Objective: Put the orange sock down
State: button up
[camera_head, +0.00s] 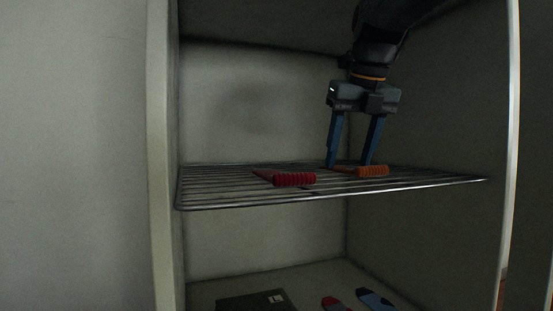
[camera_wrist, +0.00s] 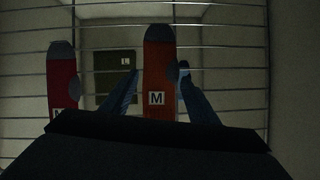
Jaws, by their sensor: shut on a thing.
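The orange sock (camera_head: 372,171) is at the wire rack, toward its right side. In the wrist view the orange sock (camera_wrist: 159,75) has a grey toe and a white "M" label, and lies between my two fingers. My gripper (camera_head: 350,164) points down from above, with its blue fingers at the sock, shut on it. The sock looks at rack level; I cannot tell whether it rests on the wires. In the wrist view my gripper (camera_wrist: 158,95) hides the sock's near end.
A red sock (camera_head: 294,179) lies on the wire rack (camera_head: 225,190) to the left; it also shows in the wrist view (camera_wrist: 62,80). Below, on the cabinet floor, are a dark box (camera_head: 255,301), a red sock (camera_head: 335,303) and a blue sock (camera_head: 374,298). Cabinet walls enclose both sides.

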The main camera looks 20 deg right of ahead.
jog(key=o, duration=1.1)
jog(key=shift+o, duration=0.2)
